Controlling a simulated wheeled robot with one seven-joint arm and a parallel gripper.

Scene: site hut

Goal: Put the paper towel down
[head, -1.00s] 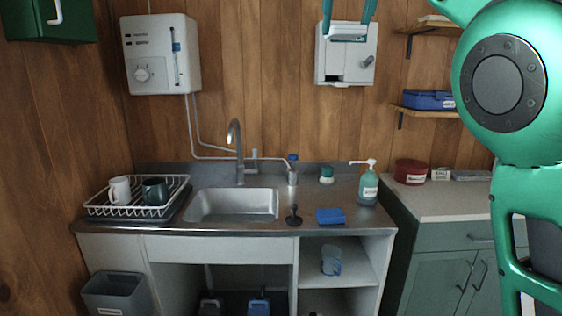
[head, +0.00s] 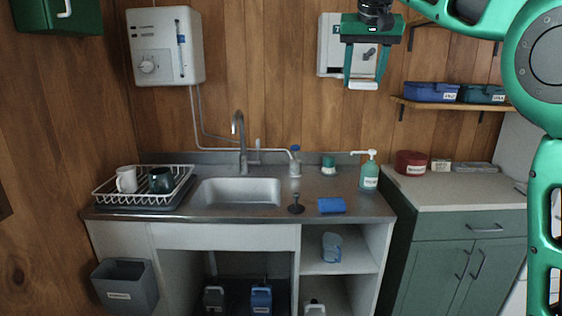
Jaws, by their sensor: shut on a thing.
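A small white folded paper towel (head: 364,85) is in the head view at the upper right, below the white wall box. My gripper (head: 364,79), with teal fingers pointing down, is shut on it, with the towel held level between the fingertips. The towel is in the air, well above the sink counter. The white wall box (head: 329,52), which looks like a dispenser, hangs behind my gripper and is partly hidden by it.
The green cabinet's top (head: 450,196) has free room.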

